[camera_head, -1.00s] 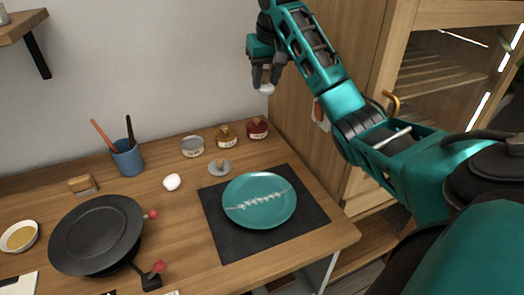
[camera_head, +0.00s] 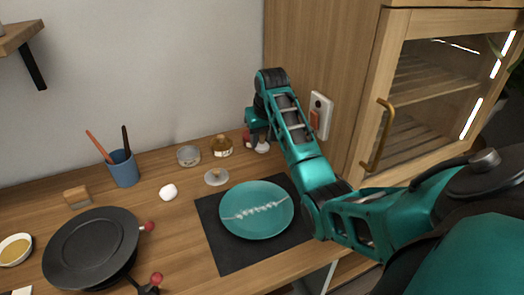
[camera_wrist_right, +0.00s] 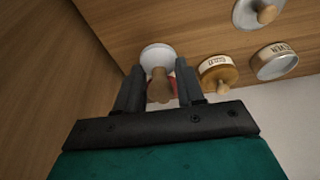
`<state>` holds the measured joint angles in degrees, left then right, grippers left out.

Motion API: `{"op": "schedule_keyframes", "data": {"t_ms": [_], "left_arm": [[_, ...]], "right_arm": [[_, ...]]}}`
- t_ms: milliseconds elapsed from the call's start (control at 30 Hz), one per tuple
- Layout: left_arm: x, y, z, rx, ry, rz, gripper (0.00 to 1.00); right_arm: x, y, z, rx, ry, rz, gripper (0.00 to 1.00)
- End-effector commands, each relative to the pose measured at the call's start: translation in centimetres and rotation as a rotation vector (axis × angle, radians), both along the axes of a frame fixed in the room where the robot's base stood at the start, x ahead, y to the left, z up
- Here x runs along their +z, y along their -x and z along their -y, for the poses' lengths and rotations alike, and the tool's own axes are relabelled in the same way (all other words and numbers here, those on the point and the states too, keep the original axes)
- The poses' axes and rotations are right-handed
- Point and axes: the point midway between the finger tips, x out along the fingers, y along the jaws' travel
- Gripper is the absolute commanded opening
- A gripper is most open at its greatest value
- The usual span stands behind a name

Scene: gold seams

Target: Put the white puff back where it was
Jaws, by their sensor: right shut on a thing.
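My right gripper (camera_head: 257,132) is low over the back right of the table, beside the cabinet. It is shut on the white puff (camera_head: 262,147), a white disc with a wooden knob. In the right wrist view the knob sits between the fingers of the gripper (camera_wrist_right: 160,82), with the white disc (camera_wrist_right: 156,55) beyond them. I cannot tell whether the disc touches the table. A red jar (camera_head: 248,141) is mostly hidden behind the gripper. A similar grey disc with a wooden knob (camera_head: 216,177) lies further left. My left gripper is not in view.
An amber jar (camera_head: 222,147) and a round tin (camera_head: 188,155) stand left of the gripper. The cabinet side (camera_head: 315,60) is close on the right.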

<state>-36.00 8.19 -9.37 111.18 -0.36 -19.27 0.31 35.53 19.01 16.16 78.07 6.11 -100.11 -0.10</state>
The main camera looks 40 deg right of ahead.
Motion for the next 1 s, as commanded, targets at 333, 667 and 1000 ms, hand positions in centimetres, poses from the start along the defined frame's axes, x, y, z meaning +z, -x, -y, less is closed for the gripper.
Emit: {"op": "schedule_keyframes", "data": {"t_ms": [333, 667, 1000], "left_arm": [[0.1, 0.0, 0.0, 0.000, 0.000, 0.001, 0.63], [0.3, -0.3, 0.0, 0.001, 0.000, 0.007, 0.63], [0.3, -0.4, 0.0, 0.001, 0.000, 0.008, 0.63]], "right_arm": [[-4.3, 0.0, 0.0, 0.000, 0.000, -0.002, 0.13], [-4.6, 0.0, 0.0, 0.000, 0.000, 0.000, 0.13], [-4.9, 0.0, 0.0, 0.000, 0.000, 0.000, 0.60]]}}
